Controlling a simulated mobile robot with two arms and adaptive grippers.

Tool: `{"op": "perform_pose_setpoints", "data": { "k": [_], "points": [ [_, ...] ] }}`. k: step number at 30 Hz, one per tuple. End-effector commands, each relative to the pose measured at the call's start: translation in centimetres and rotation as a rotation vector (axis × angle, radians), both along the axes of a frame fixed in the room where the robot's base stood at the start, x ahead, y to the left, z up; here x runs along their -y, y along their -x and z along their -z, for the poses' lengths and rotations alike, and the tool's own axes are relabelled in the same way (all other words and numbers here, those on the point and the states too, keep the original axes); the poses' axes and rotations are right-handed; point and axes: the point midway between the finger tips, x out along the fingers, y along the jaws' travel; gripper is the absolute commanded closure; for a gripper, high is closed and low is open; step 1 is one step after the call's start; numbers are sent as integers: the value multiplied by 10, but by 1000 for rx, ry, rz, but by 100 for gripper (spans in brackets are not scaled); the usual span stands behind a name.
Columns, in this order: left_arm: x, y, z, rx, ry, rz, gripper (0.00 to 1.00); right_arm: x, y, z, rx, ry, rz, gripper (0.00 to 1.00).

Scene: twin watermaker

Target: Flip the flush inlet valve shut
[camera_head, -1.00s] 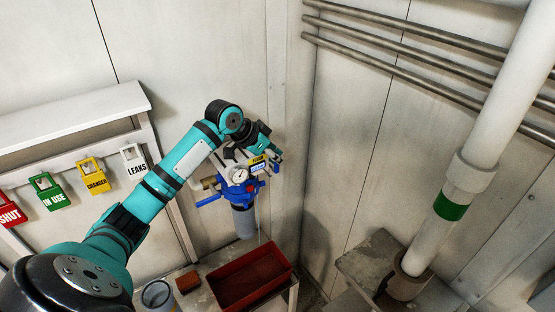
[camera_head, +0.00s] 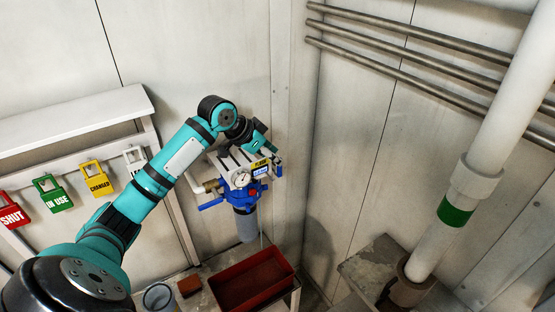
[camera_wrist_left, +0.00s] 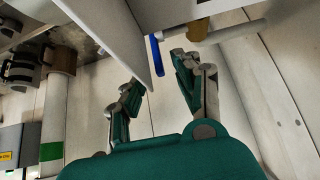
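In the head view, a filter unit (camera_head: 246,222) with a blue head, a round gauge (camera_head: 242,179) and yellow and blue labels hangs at the wall. One blue lever (camera_head: 210,204) sticks out at its left and another blue handle (camera_head: 278,171) shows at its right. My left gripper (camera_head: 268,148) is above the unit's upper right. In the left wrist view, the gripper (camera_wrist_left: 160,88) is open and empty. A blue lever (camera_wrist_left: 157,54) lies in the view between the fingertips, apparently beyond them. A brass valve body (camera_wrist_left: 198,30) sits nearby. Which lever this is, I cannot tell. My right gripper is out of view.
A red tray (camera_head: 252,282) stands on a bench below the unit. A white pipe with a green band (camera_head: 455,212) rises at the right. Coloured tags (camera_head: 97,178) hang at the left. A white panel (camera_wrist_left: 118,30) edge passes close to the fingers in the wrist view.

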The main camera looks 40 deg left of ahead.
Motion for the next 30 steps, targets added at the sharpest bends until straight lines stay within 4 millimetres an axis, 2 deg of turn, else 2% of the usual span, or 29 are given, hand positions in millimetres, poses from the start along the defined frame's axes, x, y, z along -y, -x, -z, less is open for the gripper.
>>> {"op": "perform_pose_setpoints", "data": {
  "k": [3,9,30],
  "points": [
    [-6,12,-16,0,-4,0,67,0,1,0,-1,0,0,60],
    [-10,24,-31,-1,-1,-1,67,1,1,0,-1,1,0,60],
    [-6,22,-33,16,-10,18,67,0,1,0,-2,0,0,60]
  ]
}}
